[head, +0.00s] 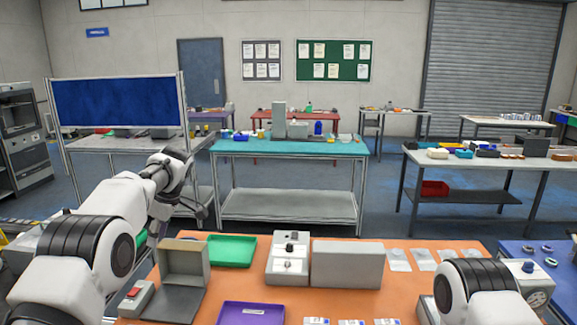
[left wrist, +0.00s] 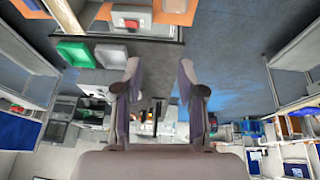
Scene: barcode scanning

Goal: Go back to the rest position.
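My left gripper (head: 198,208) is raised in the air left of the orange table (head: 420,285). In the left wrist view its two fingers (left wrist: 159,85) stand apart with nothing between them, so it is open and empty. That view looks out over the floor and the room, upside down. My right arm shows only at the lower right of the head view, and its gripper is not in view.
On the orange table are a green tray (head: 232,251), a purple tray (head: 238,314), a grey open-fronted stand (head: 184,262), a red-button box (head: 135,297), a grey box (head: 346,263) and several clear packets (head: 398,260). A teal-topped bench (head: 290,147) stands behind.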

